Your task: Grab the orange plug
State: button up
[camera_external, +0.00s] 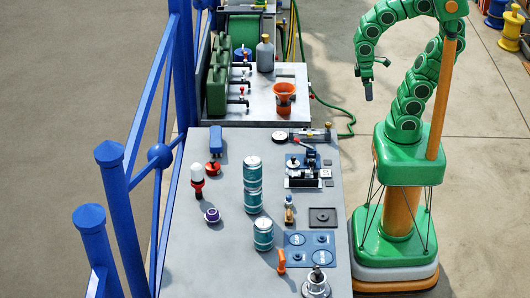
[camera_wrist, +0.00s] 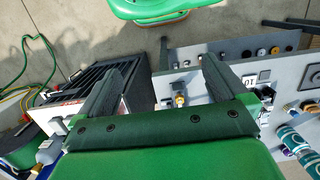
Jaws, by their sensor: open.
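The orange plug (camera_external: 281,262) appears as a small upright orange piece near the front of the grey bench, just left of a blue panel. My gripper (camera_external: 368,90) hangs in the air to the right of the bench, well behind and above the plug, and apart from it. In the wrist view my gripper's two dark fingers (camera_wrist: 158,85) are spread wide with nothing held between them. I cannot clearly pick out the orange plug in the wrist view.
The blue panel (camera_external: 309,251) lies right of the plug, and teal cans (camera_external: 263,234) stand behind it. A silver round fitting (camera_external: 316,284) is close in front. An orange funnel (camera_external: 284,90) stands on the rear bench. Blue railing (camera_external: 122,190) borders the left side.

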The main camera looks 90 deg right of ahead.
jog(key=shift+s+d, duration=0.15)
jog(key=shift+s, duration=0.1)
jog(key=shift+r, duration=0.1)
